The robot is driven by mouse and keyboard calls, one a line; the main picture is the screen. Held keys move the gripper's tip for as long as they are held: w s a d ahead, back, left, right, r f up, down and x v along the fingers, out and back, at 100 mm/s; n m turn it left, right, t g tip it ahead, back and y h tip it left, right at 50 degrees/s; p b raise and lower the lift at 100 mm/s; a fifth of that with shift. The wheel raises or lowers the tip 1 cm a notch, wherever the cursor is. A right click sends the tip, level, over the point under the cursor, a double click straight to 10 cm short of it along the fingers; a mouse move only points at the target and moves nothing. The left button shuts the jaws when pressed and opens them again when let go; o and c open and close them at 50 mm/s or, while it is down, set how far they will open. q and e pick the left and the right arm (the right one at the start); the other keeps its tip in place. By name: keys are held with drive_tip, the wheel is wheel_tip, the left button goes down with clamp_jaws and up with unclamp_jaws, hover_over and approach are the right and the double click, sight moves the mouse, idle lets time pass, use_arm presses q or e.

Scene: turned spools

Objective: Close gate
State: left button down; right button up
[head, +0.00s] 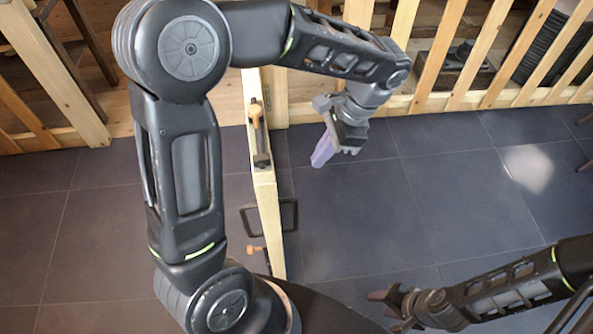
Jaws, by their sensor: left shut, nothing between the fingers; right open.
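The wooden gate (266,195) stands open, seen almost edge-on from above, reaching from the fence post toward me. A black handle (288,216) sticks out from its sides, and a dark metal fitting with an orange knob (257,112) sits on its top edge. My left arm passes over the gate and hides part of it. My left gripper (322,158) is shut and empty, right of the gate and apart from it, near the fence. My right gripper (380,297) is open and empty at the lower right, away from the gate.
A slatted wooden fence (470,55) runs along the back right. Another fence section with a thick post (62,75) is at the left, with an opening between. The dark tiled floor (450,200) is clear right of the gate.

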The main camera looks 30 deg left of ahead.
use_arm(q)
drive_tip(key=s+a+f+p, duration=0.1)
drive_tip(key=s+a+f, duration=0.4)
drive_tip(key=f, duration=0.4)
drive_tip(key=shift+a, duration=0.45)
drive_tip(key=shift+f, duration=0.1)
